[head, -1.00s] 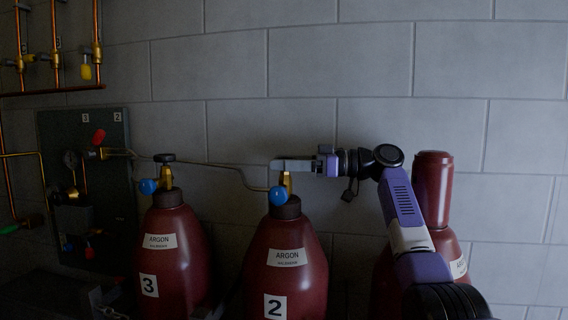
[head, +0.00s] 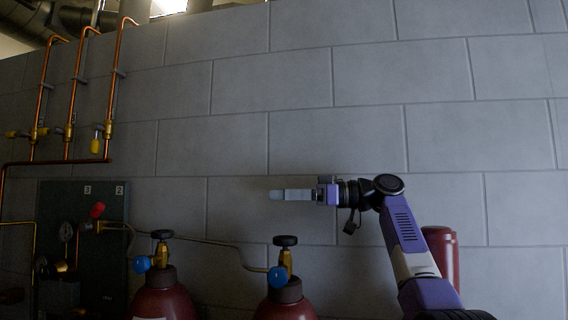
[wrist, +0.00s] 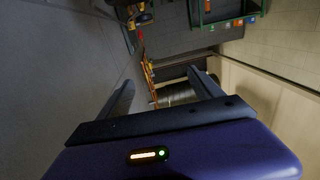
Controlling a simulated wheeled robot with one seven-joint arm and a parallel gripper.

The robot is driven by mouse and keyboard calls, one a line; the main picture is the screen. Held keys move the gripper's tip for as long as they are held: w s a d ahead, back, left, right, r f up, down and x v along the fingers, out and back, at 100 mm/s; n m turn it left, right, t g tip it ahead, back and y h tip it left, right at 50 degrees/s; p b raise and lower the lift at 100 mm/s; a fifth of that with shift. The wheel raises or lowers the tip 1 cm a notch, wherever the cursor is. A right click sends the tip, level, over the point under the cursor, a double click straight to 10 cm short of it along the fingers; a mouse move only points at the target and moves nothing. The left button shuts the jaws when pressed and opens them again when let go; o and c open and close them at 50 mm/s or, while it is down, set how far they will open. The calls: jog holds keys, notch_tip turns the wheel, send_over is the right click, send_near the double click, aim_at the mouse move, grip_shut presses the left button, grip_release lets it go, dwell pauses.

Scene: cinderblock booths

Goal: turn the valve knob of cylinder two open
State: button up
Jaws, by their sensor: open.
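Cylinder two (head: 284,308) is a dark red bottle, and only its shoulder shows at the bottom of the head view. Its brass valve (head: 285,259) carries a round black knob (head: 286,241) on top and a blue round part (head: 277,277) at the side. My gripper (head: 278,195) points left, directly above the knob in the picture, with a clear gap between them. In the wrist view the two fingers (wrist: 163,92) are spread with nothing between them. I cannot make out the knob there, nor tell how far it is turned.
Cylinder three (head: 163,302) stands to the left with a similar black knob (head: 162,234). Another red cylinder (head: 441,255) stands at the right behind my arm. A thin pipe (head: 215,243) runs to a dark panel (head: 110,255). The block wall (head: 300,140) is close behind.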

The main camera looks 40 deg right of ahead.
notch_tip(320, 180, up, 9)
jog(key=p, duration=0.1)
dwell(0.7)
